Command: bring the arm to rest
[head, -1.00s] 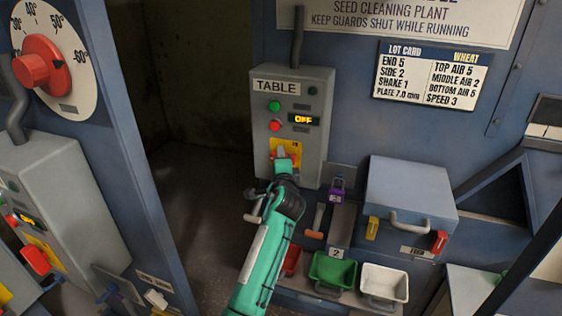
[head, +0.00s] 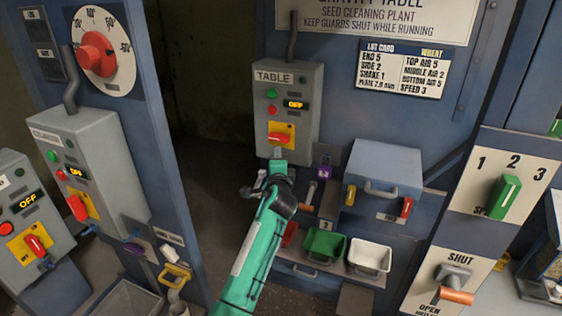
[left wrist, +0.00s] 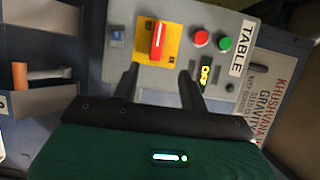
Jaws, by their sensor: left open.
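The grey TABLE control box (head: 287,110) stands centre in the head view. Its display (head: 295,104) reads OFF. Its red switch handle (head: 279,137) lies sideways on a yellow plate. My left gripper (head: 278,153) is just below and in front of this handle, at the end of the teal arm; its fingers are small and partly hidden there. In the left wrist view, my left gripper (left wrist: 160,72) is open and empty, its fingers spread towards the box face. The red handle (left wrist: 158,40) lies beyond the fingertips, apart from them. My right gripper is not in view.
A second control box (head: 85,165) and a third one (head: 30,230) stand at left. Green (head: 325,244) and white (head: 369,255) bins sit low beside my forearm, under a grey-blue box (head: 385,180). A lever panel (head: 500,180) is at right.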

